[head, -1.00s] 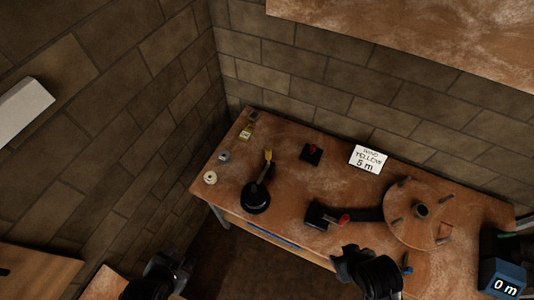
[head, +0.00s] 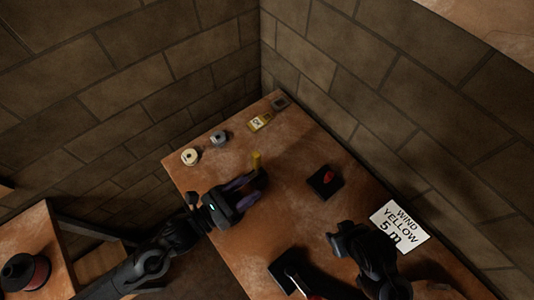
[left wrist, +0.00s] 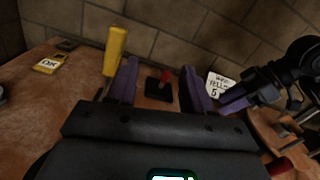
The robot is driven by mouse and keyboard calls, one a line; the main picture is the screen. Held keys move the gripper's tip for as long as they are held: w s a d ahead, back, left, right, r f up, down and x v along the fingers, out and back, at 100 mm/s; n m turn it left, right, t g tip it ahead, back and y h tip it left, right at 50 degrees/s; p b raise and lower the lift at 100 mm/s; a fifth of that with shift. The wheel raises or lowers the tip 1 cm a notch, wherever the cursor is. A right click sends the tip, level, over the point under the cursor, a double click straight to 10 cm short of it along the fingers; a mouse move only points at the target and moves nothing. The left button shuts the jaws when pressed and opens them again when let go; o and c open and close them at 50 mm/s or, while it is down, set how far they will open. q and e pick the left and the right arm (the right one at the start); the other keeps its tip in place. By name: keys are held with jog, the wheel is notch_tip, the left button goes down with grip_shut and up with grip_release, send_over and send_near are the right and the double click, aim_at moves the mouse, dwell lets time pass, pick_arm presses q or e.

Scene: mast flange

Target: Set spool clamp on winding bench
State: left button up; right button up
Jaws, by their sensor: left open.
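I cannot tell for sure which piece is the spool clamp. The winding bench (head: 215,265) is a worn brown table. A black round-based piece with an upright yellow handle (head: 256,161) is partly hidden by my left gripper (head: 252,190). That gripper is open with purple fingers. In the left wrist view, the yellow handle (left wrist: 115,52) stands outside and left of the fingers (left wrist: 160,75), not between them. A black block with a red knob (head: 325,181) sits beyond, seen through the finger gap. My right gripper (head: 347,236) is over the bench; its jaws are unclear.
A white sign (head: 399,228) reads "WIND YELLOW 5 m". A cream spool (head: 190,157), a grey spool (head: 218,138) and a yellow "OK" tag (head: 260,122) lie near the left edge. Brick walls close off the back. A dark spool (head: 25,272) is on a side table.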

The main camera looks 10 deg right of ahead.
aim_at(253, 159)
pick_arm(q)
jog(key=w+a+b, duration=0.1)
jog(key=w+a+m+b, duration=0.1)
jog(key=w, duration=0.1)
jog(key=w+a+f+m+b, duration=0.1)
jog(key=a, duration=0.1)
jog(key=shift+w+y, duration=0.3)
jog(key=shift+w, duration=0.05)
pick_arm(e)
jog(key=f, duration=0.1)
jog(key=a+f, duration=0.1)
jog(key=f, duration=0.3)
jog(key=shift+s+a+f, duration=0.25)
pick_arm(q)
jog(key=x, duration=1)
jog(key=shift+r+p, duration=0.35)
jog(key=shift+r, duration=0.05)
pick_arm(e)
jog(key=shift+w+d+r, duration=0.2)
jog(key=shift+d+r, duration=0.35)
jog(key=shift+r, duration=0.1)
pick_arm(q)
jog(key=shift+w+d, duration=0.4)
jog(key=shift+d, duration=0.15)
pick_arm(e)
jog(key=shift+a, duration=0.1)
pick_arm(q)
grip_shut()
pick_arm(e)
jog(key=shift+a, duration=0.1)
